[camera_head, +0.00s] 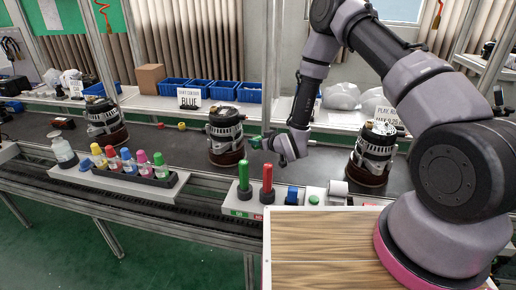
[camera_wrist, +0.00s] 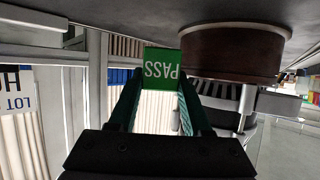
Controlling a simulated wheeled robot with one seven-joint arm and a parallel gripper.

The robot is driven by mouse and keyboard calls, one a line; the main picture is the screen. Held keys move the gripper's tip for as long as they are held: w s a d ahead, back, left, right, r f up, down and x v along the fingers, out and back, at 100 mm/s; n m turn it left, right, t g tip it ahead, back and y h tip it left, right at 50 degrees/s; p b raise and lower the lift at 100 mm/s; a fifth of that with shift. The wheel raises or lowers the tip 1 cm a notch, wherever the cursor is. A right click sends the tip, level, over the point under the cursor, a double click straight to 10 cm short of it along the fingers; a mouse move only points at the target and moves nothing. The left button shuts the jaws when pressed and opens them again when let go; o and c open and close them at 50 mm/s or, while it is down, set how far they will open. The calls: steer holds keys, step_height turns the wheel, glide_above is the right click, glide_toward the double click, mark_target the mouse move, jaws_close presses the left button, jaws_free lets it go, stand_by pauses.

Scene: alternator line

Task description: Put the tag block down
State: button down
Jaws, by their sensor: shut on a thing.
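My gripper (camera_wrist: 160,78) is shut on a small green tag block (camera_wrist: 162,60) marked PASS, which reads upside down in the wrist view. The block sits between the fingertips, close to the dark belt surface (camera_wrist: 150,14); I cannot tell if it touches it. In the head view my gripper (camera_head: 268,143) points left over the dark belt (camera_head: 165,142), between the middle alternator (camera_head: 225,128) and the right alternator (camera_head: 374,148). The block is too small there to make out clearly. An alternator's brown round base (camera_wrist: 232,52) is just right of the block in the wrist view.
Nearer than the belt stand a green post (camera_head: 243,175), a red post (camera_head: 267,177) and a rack of coloured bottles (camera_head: 155,180). A third alternator (camera_head: 104,120) is at left.

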mark_target(258, 148)
steer(key=shift+f, duration=1.75)
steer(key=shift+f, duration=0.1)
steer(key=shift+c, duration=1.7)
jaws_free()
steer(key=v, duration=1.2)
